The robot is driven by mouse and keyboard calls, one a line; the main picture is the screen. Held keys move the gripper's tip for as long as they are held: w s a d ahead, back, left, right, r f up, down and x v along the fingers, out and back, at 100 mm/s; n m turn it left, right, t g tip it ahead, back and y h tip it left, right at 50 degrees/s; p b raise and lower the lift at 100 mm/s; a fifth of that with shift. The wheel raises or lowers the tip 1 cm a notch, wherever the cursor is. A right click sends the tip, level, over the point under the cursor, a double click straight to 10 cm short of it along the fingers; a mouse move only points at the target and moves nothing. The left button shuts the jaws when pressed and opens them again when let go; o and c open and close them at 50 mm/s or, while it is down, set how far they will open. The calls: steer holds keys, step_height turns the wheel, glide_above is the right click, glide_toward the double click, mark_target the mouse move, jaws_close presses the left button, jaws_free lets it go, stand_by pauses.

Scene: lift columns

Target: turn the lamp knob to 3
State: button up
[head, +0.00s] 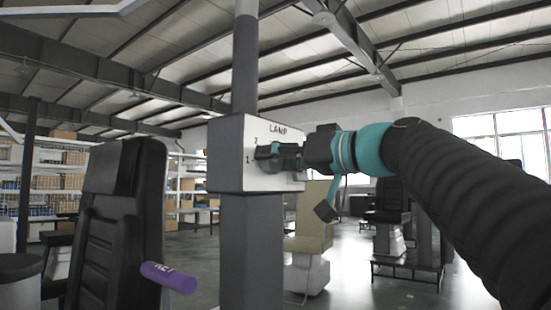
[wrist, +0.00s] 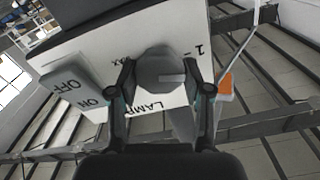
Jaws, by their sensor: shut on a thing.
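The lamp knob (wrist: 158,68) is a grey, many-sided dial on a white panel, with a pale line that points to the right in the wrist view. My gripper (wrist: 162,82) has one finger on each side of the knob and is shut on it. The panel is the front of a box (head: 227,155) on a column and bears the word LAMP. The marks 1 and 2 show left of my gripper (head: 272,152) in the head view. A 1 also shows right of the knob in the wrist view. I see no 3, and my gripper hides the knob in the head view.
A grey ON/OFF switch (wrist: 75,88) sits beside the knob on the panel. A black chair (head: 115,210) and a purple cylinder (head: 169,277) are at the left of the column. A beige chair (head: 308,225) stands behind it. Shelves with boxes line the back left.

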steer(key=m+p, duration=0.2)
steer(key=m, duration=0.5)
steer(key=m+p, duration=0.2)
steer(key=m, duration=0.6)
steer(key=shift+w+d+f+m, duration=0.1)
steer(key=shift+w+d+m, duration=0.05)
steer(key=shift+m, duration=0.15)
steer(key=shift+f+m+p, duration=0.2)
steer(key=shift+m+p, duration=0.2)
steer(key=shift+m, duration=2.1)
steer(key=o, duration=1.1)
steer(key=shift+o, duration=0.2)
